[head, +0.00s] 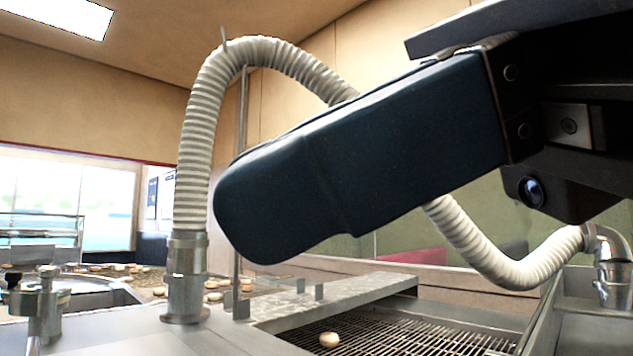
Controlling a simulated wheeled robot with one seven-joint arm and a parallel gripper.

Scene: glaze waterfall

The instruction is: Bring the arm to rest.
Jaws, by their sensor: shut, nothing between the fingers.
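My gripper (245,212) fills the upper right and middle of the head view, very close to the camera. Its long dark blue finger points left and slightly down, with a rounded tip. It is seen side-on, so only one finger shows clearly. It is shut and empty, in the air in front of the glazing machine. Black mounting parts and a small lens of mine show at the right edge.
A ribbed pale hose (198,150) arches behind my gripper to a steel fitting (186,280). Below lies a wire mesh belt (400,338) with a round pale piece (329,340). A steel basin (85,297) and several more pieces are at left.

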